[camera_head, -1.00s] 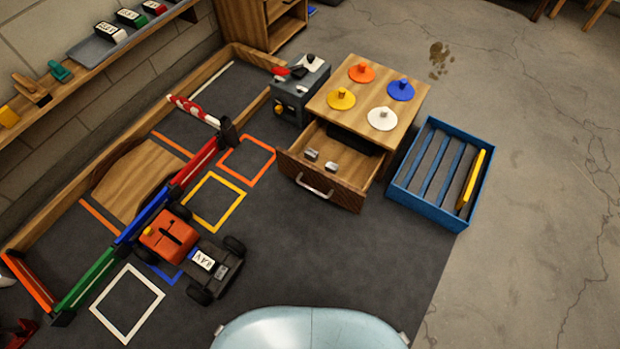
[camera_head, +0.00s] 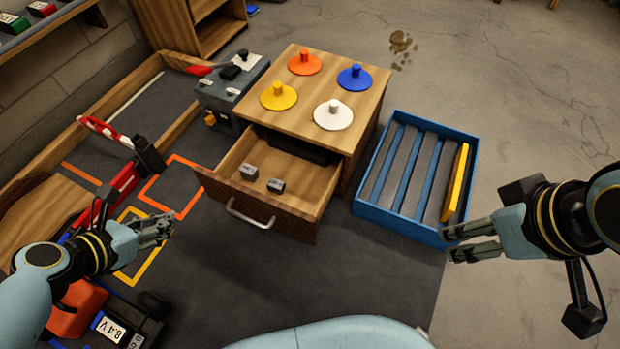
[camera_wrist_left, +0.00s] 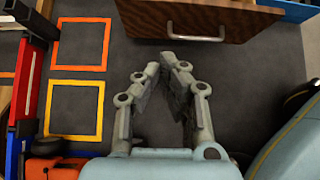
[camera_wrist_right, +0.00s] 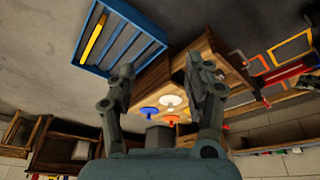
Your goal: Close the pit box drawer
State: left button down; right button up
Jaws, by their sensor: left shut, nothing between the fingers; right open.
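The wooden pit box (camera_head: 357,112) stands in the middle of the head view with orange, blue, yellow and white discs on top. Its drawer (camera_head: 262,197) is pulled open toward me, with two small grey blocks inside. The drawer's metal handle (camera_head: 248,214) is on its front; the handle also shows in the left wrist view (camera_wrist_left: 196,38). My left gripper (camera_head: 168,226) is shut and empty, to the left of the drawer front and apart from it. My right gripper (camera_head: 446,243) is open and empty, by the near right corner of the blue crate.
The blue slatted crate (camera_head: 378,211) with a yellow bar stands right of the pit box. A grey box (camera_head: 221,103) stands to its left. The orange and black car (camera_head: 97,315) is at lower left, under my left arm. Dark floor in front of the drawer is clear.

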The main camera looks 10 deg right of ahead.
pick_arm(q)
notch_tip(320, 180, down, 2)
jog(key=w+b, duration=0.1)
jog(key=w, duration=0.1)
jog(key=b, duration=0.6)
send_near(218, 186)
notch_tip(218, 186, down, 3)
jog(key=s, duration=0.1)
jog(key=shift+w+d+f+b, duration=0.2)
jog(key=shift+w+d+b, duration=0.4)
jog(key=shift+w, duration=0.4)
jog(key=shift+w+d+f+b, duration=0.15)
jog(key=shift+w+d+b, duration=0.45)
jog(key=shift+w, duration=0.35)
pick_arm(e)
notch_tip(218, 186, down, 9)
jog(key=a+t, duration=0.1)
jog(key=t, duration=0.8)
jog(key=shift+w+f+y, duration=0.15)
jog(key=shift+w+y, duration=0.2)
jog(key=shift+y, duration=0.05)
jog(key=shift+a, duration=0.1)
pick_arm(q)
jog(key=shift+d, duration=0.1)
pick_arm(e)
jog(key=shift+f, duration=0.1)
